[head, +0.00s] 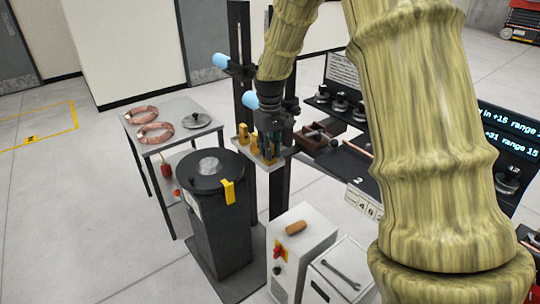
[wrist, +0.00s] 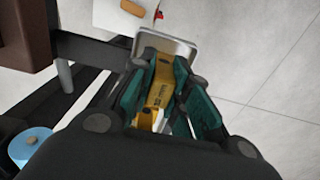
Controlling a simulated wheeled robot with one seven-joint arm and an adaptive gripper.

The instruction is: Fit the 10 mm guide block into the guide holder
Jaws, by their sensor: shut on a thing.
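My gripper (head: 270,146) is low over a small metal shelf (head: 281,160) on the dark stand. In the wrist view my gripper (wrist: 165,98) has its green-padded fingers closed on both sides of a yellow guide block (wrist: 155,93) with dark lettering. The lettering is too small to read, so I cannot tell its size. In the head view other yellow blocks (head: 243,134) stand on the shelf beside the gripper. The shelf's pale rim (wrist: 182,46) shows beyond the fingers in the wrist view. I cannot tell the guide holder apart, nor whether the held block touches the shelf.
Dark upright posts (head: 239,40) with blue-ended rods stand behind the gripper. A brown box (head: 318,138) is close on the right. A side table (head: 180,125) with copper coils, a black drum (head: 215,220) and a white cabinet (head: 305,245) stand around. Open floor lies left.

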